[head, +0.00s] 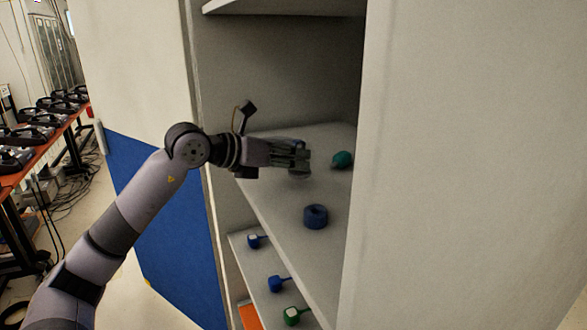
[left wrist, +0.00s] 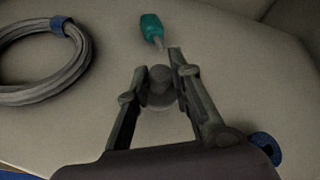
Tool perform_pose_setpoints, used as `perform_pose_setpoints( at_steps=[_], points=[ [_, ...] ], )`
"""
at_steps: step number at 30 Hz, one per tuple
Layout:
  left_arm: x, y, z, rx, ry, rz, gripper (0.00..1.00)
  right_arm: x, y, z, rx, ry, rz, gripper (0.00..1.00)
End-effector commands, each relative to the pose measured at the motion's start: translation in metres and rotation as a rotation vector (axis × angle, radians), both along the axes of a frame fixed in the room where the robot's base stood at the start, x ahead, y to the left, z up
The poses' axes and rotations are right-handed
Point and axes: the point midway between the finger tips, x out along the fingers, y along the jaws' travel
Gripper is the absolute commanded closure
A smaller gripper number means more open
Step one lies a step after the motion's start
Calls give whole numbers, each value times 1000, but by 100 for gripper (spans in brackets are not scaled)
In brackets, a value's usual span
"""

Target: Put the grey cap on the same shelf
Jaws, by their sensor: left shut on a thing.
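The grey cap (left wrist: 158,84) is a small round piece between the fingers of my left gripper (left wrist: 160,72) in the left wrist view. My left gripper (head: 302,160) reaches into the cabinet from the left, over the upper shelf (head: 270,200), and is shut on the cap. In the head view the fingers mostly hide the cap. I cannot tell whether the cap touches the shelf. My right gripper is not in view.
On this shelf are a teal-handled tool (head: 342,159) just beyond the fingertips, a blue ring (head: 316,216) nearer the front, and a coiled grey cable (left wrist: 45,75). The cabinet's right wall (head: 450,170) bounds the opening.

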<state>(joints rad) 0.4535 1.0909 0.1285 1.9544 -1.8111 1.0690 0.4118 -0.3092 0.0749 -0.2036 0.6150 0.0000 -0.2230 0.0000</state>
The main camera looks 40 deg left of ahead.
Motion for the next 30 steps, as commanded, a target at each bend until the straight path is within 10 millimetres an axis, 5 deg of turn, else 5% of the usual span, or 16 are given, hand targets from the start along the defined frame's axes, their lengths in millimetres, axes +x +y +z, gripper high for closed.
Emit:
perform_pose_setpoints(
  at_steps=[6, 18, 19, 30],
  points=[
    [0, -1, -20, -1, 2, -1, 100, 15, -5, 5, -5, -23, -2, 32],
    [0, 0, -25, 1, 0, 0, 100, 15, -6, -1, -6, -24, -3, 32],
    [0, 0, -25, 1, 0, 0, 79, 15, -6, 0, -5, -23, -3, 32],
    [0, 0, -24, 0, 1, 0, 59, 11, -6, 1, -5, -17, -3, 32]
  ],
)
